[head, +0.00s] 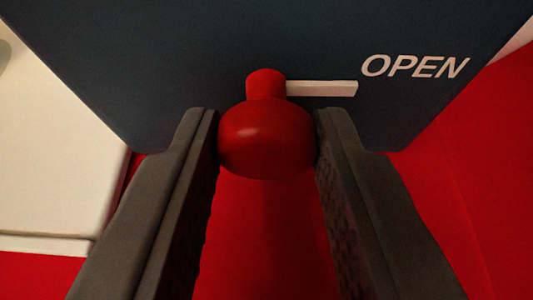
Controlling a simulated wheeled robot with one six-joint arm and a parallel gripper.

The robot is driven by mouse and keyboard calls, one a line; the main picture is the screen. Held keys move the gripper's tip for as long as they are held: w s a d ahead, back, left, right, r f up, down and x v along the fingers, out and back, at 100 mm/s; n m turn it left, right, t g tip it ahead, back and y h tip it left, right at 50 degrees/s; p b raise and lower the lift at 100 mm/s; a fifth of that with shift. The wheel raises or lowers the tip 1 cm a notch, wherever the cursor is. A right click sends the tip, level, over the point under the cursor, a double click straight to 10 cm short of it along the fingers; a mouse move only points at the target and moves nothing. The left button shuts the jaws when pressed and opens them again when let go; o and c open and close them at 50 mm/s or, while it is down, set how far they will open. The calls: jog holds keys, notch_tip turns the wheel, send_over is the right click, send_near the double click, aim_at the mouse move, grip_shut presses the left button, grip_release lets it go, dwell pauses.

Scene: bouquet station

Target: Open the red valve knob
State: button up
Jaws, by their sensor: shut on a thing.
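The red valve knob (266,138) is in the middle of the head view, round, on a short red stem (265,84) that meets a dark blue panel (200,60). A white pointer bar (322,88) extends right from the stem, towards the white word OPEN (415,66) on the panel. My gripper (267,140) is shut on the knob, with one dark grey finger at its left side and one at its right. The rear of the knob is hidden.
A red surface (265,235) lies below the panel and shows between my fingers and at the right. A cream-white block or box (55,150) stands at the left, close to my left finger.

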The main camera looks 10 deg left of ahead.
jog(key=o, duration=1)
jog(key=shift+c, duration=0.2)
jog(key=v, duration=1.7)
jog(key=shift+s, duration=0.2)
jog(key=shift+r, duration=0.1)
